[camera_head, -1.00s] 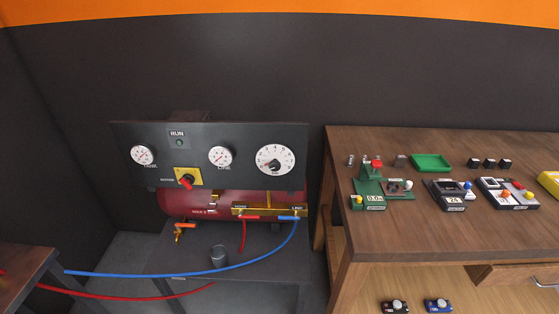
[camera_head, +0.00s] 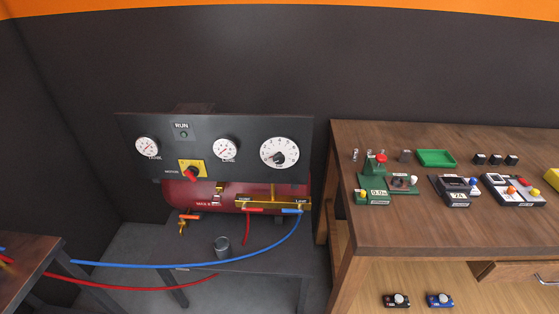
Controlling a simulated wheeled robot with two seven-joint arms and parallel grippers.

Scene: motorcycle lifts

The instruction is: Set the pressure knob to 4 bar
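The pressure knob (camera_head: 278,158) is a dark knob in the middle of a large white numbered dial (camera_head: 291,150), at the right end of the dark compressor panel (camera_head: 240,173). Its pointer setting is too small to read. Two smaller white gauges, the tank gauge (camera_head: 147,146) and the line gauge (camera_head: 225,148), are on the same panel. Neither of my grippers shows in the head view.
The red tank (camera_head: 180,194) sits under the panel on a grey stand. A blue hose (camera_head: 190,266) and a red hose (camera_head: 130,297) run left from it. A grey cup (camera_head: 222,247) stands in front. A wooden workbench (camera_head: 440,229) with several devices stands at the right.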

